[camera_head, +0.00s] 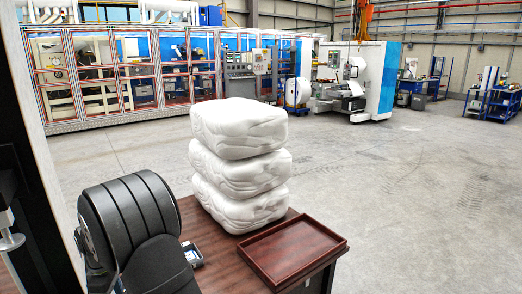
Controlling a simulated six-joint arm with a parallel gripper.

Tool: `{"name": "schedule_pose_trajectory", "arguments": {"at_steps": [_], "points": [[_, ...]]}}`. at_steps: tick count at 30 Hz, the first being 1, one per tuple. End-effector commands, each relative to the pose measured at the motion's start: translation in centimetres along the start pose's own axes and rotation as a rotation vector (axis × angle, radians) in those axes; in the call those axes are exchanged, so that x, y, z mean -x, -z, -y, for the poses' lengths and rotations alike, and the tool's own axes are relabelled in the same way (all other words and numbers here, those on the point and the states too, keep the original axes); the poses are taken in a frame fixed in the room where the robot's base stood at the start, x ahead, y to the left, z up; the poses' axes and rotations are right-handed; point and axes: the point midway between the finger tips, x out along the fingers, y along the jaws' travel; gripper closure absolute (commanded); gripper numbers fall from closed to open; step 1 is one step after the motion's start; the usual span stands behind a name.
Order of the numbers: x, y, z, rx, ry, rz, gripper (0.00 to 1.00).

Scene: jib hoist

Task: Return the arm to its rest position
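A black, rounded, ribbed segment (130,225) fills the lower left and seems to be part of my arm. It stands in front of the left side of a dark brown table (208,232). My gripper does not show in this view, so its fingers and anything in them are hidden. A metal-and-black part (10,241) is cut off at the left edge, and I cannot tell what it belongs to.
Three white wrapped bundles (240,175) are stacked on the table. An empty reddish-brown tray (292,250) lies at their right front. A small dark box (192,255) sits beside my arm. Machines (160,75) line the back; the grey floor (420,200) at right is clear.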

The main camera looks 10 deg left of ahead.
Motion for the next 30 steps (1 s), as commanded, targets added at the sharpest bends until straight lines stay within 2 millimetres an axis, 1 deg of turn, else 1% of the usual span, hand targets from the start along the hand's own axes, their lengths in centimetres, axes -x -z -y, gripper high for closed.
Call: {"name": "schedule_pose_trajectory", "arguments": {"at_steps": [1, 15, 18, 30], "points": [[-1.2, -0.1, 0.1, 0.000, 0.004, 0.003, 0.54], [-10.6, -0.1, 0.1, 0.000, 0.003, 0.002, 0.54], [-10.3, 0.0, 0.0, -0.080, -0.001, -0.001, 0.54], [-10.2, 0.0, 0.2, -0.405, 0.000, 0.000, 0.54]]}}
